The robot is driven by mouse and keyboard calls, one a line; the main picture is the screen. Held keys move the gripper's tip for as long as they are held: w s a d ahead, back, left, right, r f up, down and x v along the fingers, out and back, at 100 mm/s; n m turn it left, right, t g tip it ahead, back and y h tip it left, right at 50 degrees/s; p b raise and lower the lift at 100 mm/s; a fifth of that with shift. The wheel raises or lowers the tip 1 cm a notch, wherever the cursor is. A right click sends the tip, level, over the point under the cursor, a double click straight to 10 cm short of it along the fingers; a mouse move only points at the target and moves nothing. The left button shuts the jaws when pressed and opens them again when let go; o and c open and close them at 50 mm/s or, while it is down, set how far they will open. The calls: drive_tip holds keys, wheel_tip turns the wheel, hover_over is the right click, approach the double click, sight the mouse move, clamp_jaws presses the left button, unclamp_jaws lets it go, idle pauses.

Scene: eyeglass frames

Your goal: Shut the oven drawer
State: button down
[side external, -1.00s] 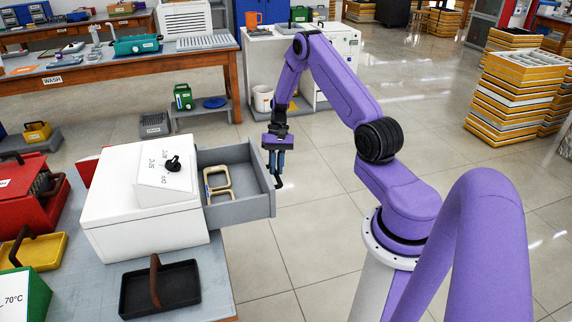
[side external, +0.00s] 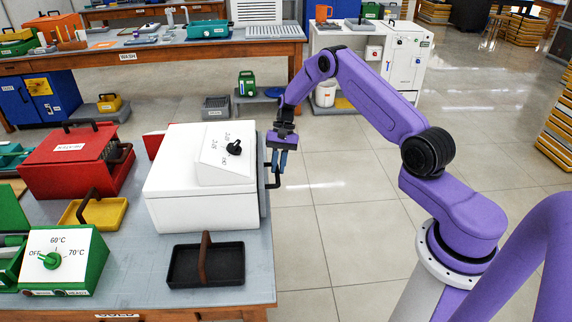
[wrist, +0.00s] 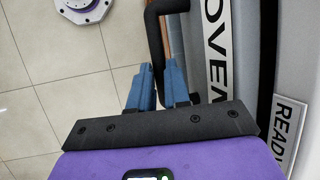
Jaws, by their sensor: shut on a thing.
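The white oven box (side external: 205,210) with its black dial stands on the bench. Its grey drawer front (side external: 262,180) lies against the box's right side, and the drawer's inside is hidden. Any small leftover gap is too fine to tell here. My gripper (side external: 278,172) is at the right of the drawer front. Its blue fingers (wrist: 158,90) are shut on the black drawer handle (wrist: 157,40), which also shows in the side view (side external: 268,178). In the wrist view the drawer front bears an OVEN label (wrist: 217,50).
A black tray (side external: 205,265) with a brown handle lies in front of the oven. A red box (side external: 75,160), a yellow tray (side external: 97,213) and a green-and-white heater (side external: 60,262) stand to the left. Open floor (side external: 340,230) lies right of the bench.

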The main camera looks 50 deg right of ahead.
drive_tip(key=c, duration=1.1)
unclamp_jaws()
drive_tip(key=v, duration=1.7)
drive_tip(key=shift+d+r, duration=0.25)
